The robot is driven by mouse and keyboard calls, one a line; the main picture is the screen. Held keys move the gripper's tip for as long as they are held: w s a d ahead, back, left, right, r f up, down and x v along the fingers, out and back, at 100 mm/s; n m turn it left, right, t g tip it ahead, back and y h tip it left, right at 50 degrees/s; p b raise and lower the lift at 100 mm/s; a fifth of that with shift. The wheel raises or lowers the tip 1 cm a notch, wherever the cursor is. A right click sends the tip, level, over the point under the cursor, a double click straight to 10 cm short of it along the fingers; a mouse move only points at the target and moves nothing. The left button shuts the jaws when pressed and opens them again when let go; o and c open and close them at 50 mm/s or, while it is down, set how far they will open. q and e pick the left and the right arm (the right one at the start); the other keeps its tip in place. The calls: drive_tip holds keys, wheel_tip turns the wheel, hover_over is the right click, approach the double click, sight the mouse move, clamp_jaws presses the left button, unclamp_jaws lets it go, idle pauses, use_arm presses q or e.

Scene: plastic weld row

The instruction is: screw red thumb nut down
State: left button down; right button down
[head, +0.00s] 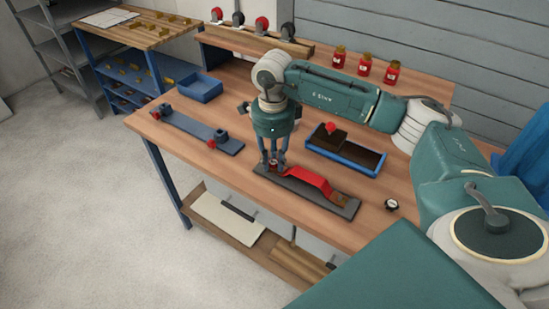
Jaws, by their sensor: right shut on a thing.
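My right gripper (272,162) points straight down over the left end of a dark grey base plate (345,208) on the wooden bench. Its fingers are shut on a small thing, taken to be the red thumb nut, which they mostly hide. A bent red piece (308,178) runs along the plate to the right from the fingers. Whether the nut is seated cannot be told. My left gripper is not in view.
A blue tray (345,166) with dark compartments and a red knob (330,127) stands behind the plate. A blue-grey bar with knobs (195,128) and a blue bin (200,88) lie to the left. A small round dial (391,204) lies right. Red jars (364,65) stand at the back.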

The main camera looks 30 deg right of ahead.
drive_tip(key=m, duration=0.1)
drive_tip(key=a+m, duration=0.1)
drive_tip(key=shift+s+f+m, duration=0.1)
drive_tip(key=shift+m, duration=0.3)
drive_tip(key=shift+m+p, duration=0.35)
drive_tip(key=shift+m, duration=0.35)
drive_tip(key=c, duration=1.5)
unclamp_jaws()
drive_tip(key=shift+a, duration=0.1)
drive_tip(key=shift+c, duration=0.2)
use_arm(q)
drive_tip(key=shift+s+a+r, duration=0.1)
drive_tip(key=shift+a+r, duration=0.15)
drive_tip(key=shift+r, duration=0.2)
use_arm(e)
drive_tip(key=shift+w+a, duration=0.1)
drive_tip(key=shift+w, duration=0.1)
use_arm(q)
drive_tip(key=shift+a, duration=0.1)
use_arm(e)
drive_tip(key=shift+d, duration=0.2)
